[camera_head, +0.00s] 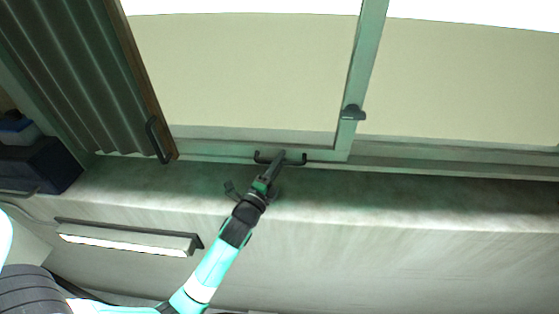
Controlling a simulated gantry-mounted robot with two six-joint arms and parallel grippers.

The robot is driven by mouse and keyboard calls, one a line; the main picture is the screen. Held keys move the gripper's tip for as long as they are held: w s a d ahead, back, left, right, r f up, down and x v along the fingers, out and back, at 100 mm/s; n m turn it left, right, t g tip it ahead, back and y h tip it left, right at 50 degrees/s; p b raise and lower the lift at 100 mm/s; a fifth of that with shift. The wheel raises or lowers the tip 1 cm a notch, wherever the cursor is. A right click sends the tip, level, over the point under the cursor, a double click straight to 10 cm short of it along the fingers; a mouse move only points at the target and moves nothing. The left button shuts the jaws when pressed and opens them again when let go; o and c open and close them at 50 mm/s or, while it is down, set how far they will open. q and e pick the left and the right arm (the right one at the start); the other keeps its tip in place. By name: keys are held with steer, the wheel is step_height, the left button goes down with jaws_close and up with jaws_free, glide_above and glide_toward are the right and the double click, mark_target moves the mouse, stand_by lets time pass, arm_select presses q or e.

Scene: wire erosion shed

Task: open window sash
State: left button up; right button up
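The window sash (210,147) has a green frame with pale panes, and its lower rail runs across the middle of the view. A black bar handle (297,162) is fixed on that rail. My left gripper (277,162) reaches up from below, and its fingertips overlap the middle of the handle. The fingers hide that part of the bar, so I cannot tell whether they are closed around it or only beside it. A dark latch (353,113) sits on the upright stile to the right. My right gripper is not in view.
A corrugated shutter panel (70,65) with a wooden edge and black handle (157,140) stands at the left. A lit lamp (125,240) is on the pale wall below. A dark blue box (40,165) is at the far left. The sill (430,200) is clear.

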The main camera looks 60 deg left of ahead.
arm_select(q)
jaws_close()
stand_by(1.4)
